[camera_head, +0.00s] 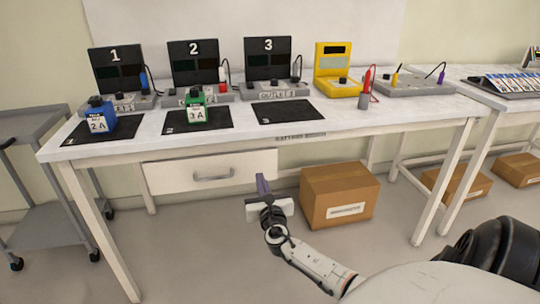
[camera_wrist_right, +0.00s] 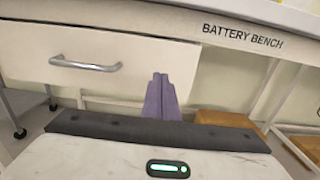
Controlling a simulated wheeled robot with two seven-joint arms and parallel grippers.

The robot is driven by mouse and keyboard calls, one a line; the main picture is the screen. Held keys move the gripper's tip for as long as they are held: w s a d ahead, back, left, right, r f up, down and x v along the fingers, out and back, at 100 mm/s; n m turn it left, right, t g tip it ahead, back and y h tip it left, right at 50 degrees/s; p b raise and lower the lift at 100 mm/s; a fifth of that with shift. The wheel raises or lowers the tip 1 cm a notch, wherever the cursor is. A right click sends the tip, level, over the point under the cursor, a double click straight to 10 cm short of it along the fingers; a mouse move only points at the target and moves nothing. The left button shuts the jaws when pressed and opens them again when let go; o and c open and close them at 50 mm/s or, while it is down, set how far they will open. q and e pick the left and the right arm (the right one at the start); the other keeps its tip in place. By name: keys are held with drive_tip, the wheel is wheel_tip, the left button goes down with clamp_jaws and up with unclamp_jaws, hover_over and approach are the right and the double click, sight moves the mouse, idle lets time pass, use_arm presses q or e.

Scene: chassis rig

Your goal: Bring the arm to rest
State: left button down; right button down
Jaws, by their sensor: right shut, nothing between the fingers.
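My right gripper (camera_head: 262,184) is in front of the battery bench, below the table top and near the right end of the drawer. Its purple fingers are together and empty; they also show in the right wrist view (camera_wrist_right: 160,98). My right arm (camera_head: 315,262) reaches in from the lower right. My left gripper is in neither view. The white bench (camera_head: 150,133) carries a blue battery marked 2A (camera_head: 97,118) on the mat at station 1. A green battery marked 3A (camera_head: 196,108) is on the mat at station 2. The mat at station 3 (camera_head: 288,111) is bare.
The closed drawer (camera_head: 165,176) with its handle is left of the gripper. A cardboard box (camera_head: 340,197) stands on the floor just right of it. A yellow meter (camera_head: 338,68) and a grey lead box (camera_head: 415,86) are on the bench. A grey cart (camera_head: 45,205) stands left.

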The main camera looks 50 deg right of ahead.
drive_tip(key=p+v, duration=0.1)
drive_tip(key=v, duration=0.7)
drive_tip(key=shift+s+a+f, duration=0.2)
drive_tip(key=shift+s+a, duration=0.05)
drive_tip(key=s+a+f+m+g+y+p, duration=0.2)
drive_tip(key=s+a+f+m+y, duration=0.2)
drive_tip(key=s+a+f+m, duration=0.4)
drive_tip(key=s+a+f+m+g+y+p, duration=0.2)
drive_tip(key=s+a+f+m+y+p, duration=0.15)
drive_tip(key=a+m, duration=0.5)
drive_tip(key=s+a+r+m+g+y, duration=0.1)
drive_tip(key=s+a+m+y, duration=0.2)
drive_tip(key=a, duration=0.5)
drive_tip(key=s+a+r+m+y+p, duration=0.1)
drive_tip(key=s+a+m+y, duration=0.2)
drive_tip(key=s+a+m, duration=0.3)
drive_tip(key=a, duration=0.3)
drive_tip(key=shift+m+g, duration=0.35)
drive_tip(key=shift+g, duration=0.05)
drive_tip(key=shift+s, duration=0.1)
